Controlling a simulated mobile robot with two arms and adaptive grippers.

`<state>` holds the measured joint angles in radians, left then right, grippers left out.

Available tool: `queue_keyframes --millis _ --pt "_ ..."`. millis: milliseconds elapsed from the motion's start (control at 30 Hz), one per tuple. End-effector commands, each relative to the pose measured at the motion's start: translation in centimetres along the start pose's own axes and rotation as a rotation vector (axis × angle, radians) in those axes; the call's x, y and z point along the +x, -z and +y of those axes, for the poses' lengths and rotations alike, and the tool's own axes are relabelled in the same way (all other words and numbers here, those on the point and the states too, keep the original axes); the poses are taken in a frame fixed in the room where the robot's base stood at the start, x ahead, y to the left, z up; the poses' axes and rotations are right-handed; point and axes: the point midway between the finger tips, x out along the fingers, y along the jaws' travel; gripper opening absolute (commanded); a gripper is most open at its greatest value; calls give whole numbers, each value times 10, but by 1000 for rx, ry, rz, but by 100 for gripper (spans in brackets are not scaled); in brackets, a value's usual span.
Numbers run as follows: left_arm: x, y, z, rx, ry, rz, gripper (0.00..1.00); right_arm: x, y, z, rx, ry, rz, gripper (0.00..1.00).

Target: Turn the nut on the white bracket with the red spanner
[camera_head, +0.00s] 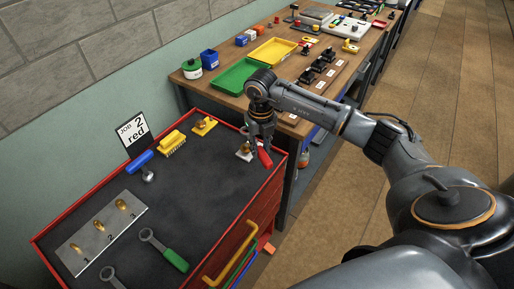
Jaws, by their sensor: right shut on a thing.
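My right gripper (261,142) is shut on the red spanner and points down over the far right corner of the red tool cabinet's dark top. The red spanner (265,158) shows mainly as a red handle below and to the right of the fingers. The white bracket (242,155) stands on the cabinet top just left of the gripper. A small brass-coloured nut (245,148) shows on it. The spanner's head is hidden or too small to make out, so I cannot tell whether it sits on the nut. My left gripper is not in view.
On the cabinet top lie a yellow bracket (204,126), a yellow brush (173,144), a blue-handled tool (140,162), a green-handled spanner (170,256) and a numbered plate (90,246). A card (132,133) reads "JOB 2 red". A wooden bench (225,95) adjoins behind.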

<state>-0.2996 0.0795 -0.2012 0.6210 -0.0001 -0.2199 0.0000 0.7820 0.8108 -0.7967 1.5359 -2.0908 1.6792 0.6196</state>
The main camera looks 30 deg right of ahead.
Motion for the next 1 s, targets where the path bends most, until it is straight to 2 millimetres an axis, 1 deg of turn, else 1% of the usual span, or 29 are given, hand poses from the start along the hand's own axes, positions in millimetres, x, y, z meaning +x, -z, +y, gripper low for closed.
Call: queue_keyframes --millis 33,500,667,1000 --pt "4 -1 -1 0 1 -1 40 5 0 0 0 0 0 0" --pt "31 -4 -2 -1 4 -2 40 46 0 1 1 -1 -1 0" --pt "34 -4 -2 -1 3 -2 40 51 0 1 0 -1 0 0" --pt "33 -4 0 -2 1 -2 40 50 0 1 0 0 -1 0"
